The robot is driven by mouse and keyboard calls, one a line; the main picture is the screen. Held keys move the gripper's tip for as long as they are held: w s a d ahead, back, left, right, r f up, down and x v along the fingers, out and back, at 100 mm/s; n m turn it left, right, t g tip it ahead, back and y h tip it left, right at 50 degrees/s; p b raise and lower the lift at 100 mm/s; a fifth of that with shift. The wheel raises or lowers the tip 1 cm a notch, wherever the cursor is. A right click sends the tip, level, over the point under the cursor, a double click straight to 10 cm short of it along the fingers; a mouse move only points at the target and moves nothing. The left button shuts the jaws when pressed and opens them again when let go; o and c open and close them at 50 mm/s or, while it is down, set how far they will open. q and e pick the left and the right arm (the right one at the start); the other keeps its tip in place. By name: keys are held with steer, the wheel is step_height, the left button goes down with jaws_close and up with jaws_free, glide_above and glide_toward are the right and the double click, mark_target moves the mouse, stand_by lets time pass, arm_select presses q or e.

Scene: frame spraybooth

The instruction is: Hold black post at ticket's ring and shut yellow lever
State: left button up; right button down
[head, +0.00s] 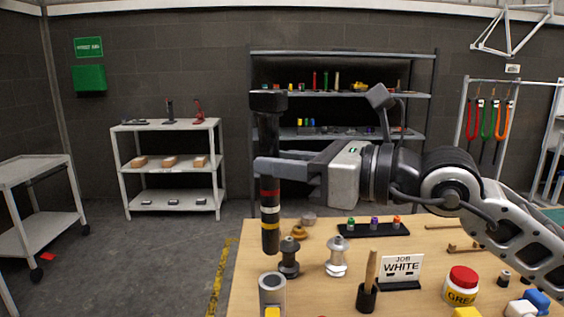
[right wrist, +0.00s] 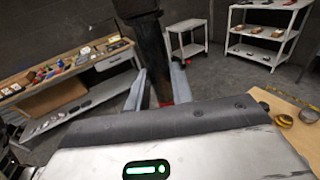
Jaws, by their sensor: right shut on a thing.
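My right gripper (head: 268,168) is shut on the black post (head: 268,130) and holds it upright above the table. The post has a thick black head on top and red, white and yellow rings (head: 270,210) below the fingers. In the right wrist view the post (right wrist: 152,55) stands between the two fingers. A grey tubular holder (head: 272,284) is at the bottom of the head view, beneath the post's lower end, apart from it. A yellow part (head: 272,312), perhaps the lever, shows at its front, cut off by the picture edge. The ticket (head: 401,267) reads "JOB WHITE". My left gripper is not in view.
On the wooden table (head: 320,285), dark and silver knobbed parts (head: 337,258) stand near the post. A brush in a black cup (head: 367,290), a grease tub (head: 462,284) and a black tray (head: 374,230) are to the right. Shelves stand behind.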

arm_select(q)
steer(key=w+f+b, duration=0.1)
steer(key=b, duration=0.3)
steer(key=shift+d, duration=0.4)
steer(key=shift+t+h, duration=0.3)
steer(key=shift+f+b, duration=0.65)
steer(key=shift+b, duration=0.15)
stand_by(0.9)
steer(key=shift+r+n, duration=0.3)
stand_by(0.4)
